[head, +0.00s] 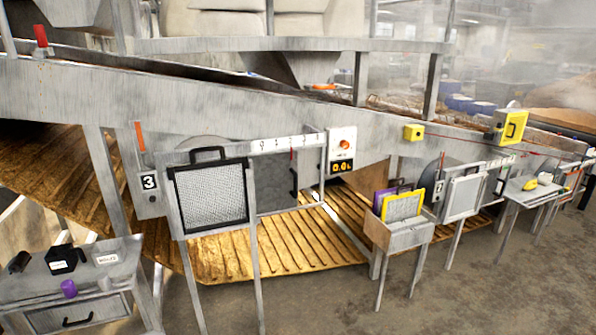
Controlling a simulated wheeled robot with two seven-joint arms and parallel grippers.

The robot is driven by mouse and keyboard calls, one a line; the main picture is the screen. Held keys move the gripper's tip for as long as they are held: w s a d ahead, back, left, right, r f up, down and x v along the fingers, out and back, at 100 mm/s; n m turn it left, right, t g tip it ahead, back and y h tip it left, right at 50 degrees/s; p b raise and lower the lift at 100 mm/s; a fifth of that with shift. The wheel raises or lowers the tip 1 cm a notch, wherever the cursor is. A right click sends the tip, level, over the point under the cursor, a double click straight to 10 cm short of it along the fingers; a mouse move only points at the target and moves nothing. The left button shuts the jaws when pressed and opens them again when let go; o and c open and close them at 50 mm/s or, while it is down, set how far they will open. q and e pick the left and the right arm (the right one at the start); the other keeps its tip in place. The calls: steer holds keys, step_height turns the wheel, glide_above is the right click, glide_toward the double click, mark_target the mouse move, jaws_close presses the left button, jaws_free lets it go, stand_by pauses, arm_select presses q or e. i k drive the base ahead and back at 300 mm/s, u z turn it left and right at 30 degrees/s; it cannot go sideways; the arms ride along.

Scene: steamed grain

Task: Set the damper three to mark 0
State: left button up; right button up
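The number 3 plate (149,182) is on a grey post at the left of the middle station, below an orange upright handle (140,136). Beside it is a mesh panel (211,192) with a black frame and top handle. A pale strip with small marks (286,142) runs to its right along the rail; the digits are too small to read surely. A thin red upright piece (291,155) shows under the strip; I cannot tell which mark it meets. A grey round-edged plate (272,183) is partly hidden behind the panel. Neither of my grippers is in view.
A display box with a red button (343,150) hangs right of the strip. A bin (401,232) holds yellow and purple framed panels. A side table (72,275) with a black jug stands front left. The floor at front centre (310,305) is clear.

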mark_target(276, 177)
steer(key=i, duration=1.55)
steer(key=z, duration=0.1)
